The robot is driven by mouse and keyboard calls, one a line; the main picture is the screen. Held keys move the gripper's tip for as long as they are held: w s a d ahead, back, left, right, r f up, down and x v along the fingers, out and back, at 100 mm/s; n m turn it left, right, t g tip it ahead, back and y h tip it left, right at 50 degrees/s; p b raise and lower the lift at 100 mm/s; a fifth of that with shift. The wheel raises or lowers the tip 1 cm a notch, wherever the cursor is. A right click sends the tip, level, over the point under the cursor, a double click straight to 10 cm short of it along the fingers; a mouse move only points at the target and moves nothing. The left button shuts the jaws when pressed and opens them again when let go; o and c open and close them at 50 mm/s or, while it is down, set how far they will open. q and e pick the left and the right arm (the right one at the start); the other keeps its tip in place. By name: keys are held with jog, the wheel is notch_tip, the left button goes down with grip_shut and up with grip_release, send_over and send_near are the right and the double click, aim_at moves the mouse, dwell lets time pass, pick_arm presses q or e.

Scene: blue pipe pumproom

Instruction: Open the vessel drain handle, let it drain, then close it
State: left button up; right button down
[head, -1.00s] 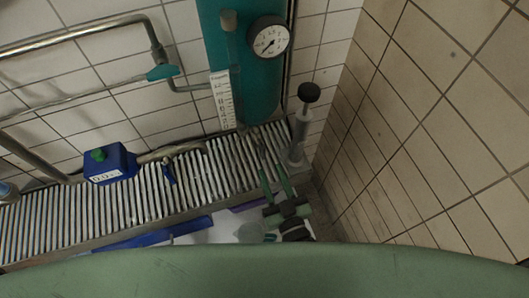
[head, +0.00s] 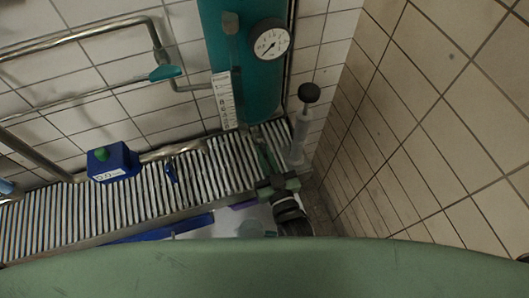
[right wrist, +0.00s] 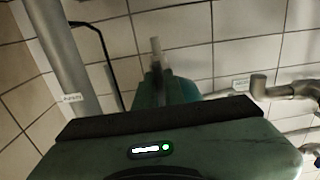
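The teal vessel (head: 243,75) stands against the tiled wall, with a round dial gauge (head: 269,42) and a white level scale (head: 223,101) on it. A small blue handle (head: 170,173) sits on the pipe between the blue box and the vessel's foot. I cannot tell whether it is the drain handle. My right gripper (head: 266,156) is low, just in front of the vessel's foot, pointing away. Its finger gap is unclear, and it hides what is behind it. The right wrist view shows the gripper's body and the vessel (right wrist: 170,90), no fingertips. My left gripper is out of view.
A teal valve lever (head: 165,72) sits on the wall pipe at left. A blue box with a green knob (head: 112,161) stands over the ribbed grating (head: 105,205). A grey cylinder with a black knob (head: 309,93) stands right of the vessel, close to the right tiled wall (head: 420,120).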

jog(key=shift+m, duration=0.5)
jog(key=m, duration=0.7)
jog(key=shift+a+m, duration=0.1)
jog(key=shift+m, duration=0.2)
jog(key=m+b, duration=0.2)
jog(key=m, duration=0.7)
jog(key=shift+s+a+r, duration=0.1)
jog(key=shift+m, duration=0.4)
jog(key=c, duration=1.5)
grip_release()
jog(key=shift+r, duration=0.1)
